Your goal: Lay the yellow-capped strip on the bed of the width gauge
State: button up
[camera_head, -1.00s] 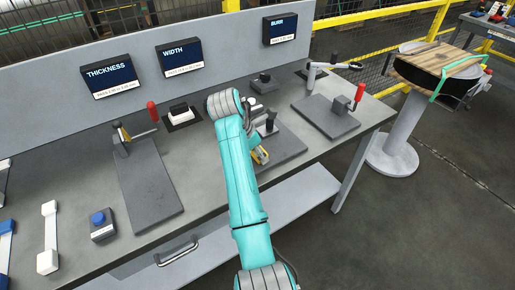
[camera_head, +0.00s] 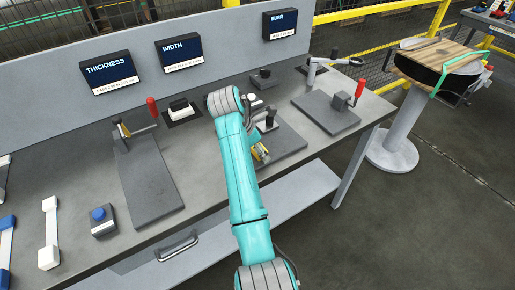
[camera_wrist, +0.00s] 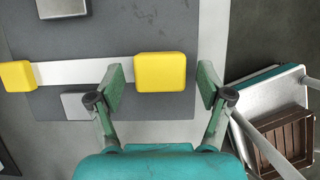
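The yellow-capped strip lies across the dark grey bed (camera_wrist: 215,45) of the width gauge in the wrist view. Its pale metal middle (camera_wrist: 85,72) joins a left yellow cap (camera_wrist: 17,76) to a right yellow cap (camera_wrist: 160,72). My gripper (camera_wrist: 160,88) is open, with one finger on each side of the right cap and gaps between. Contact between strip and bed cannot be told exactly. In the head view the gauge bed (camera_head: 290,140) is partly hidden by my arm, and a yellow cap (camera_head: 261,153) shows beside my gripper.
Grey blocks stand on either side of the strip (camera_wrist: 62,7) (camera_wrist: 75,105). The thickness gauge (camera_head: 150,185) is to the left and another gauge (camera_head: 328,116) to the right. White-ended (camera_head: 49,235) and blue-ended (camera_head: 6,240) strips lie at the table's left.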

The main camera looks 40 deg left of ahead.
jog(key=v, duration=0.7)
jog(key=shift+r, duration=0.2)
jog(key=shift+s, duration=0.1)
dwell(0.4)
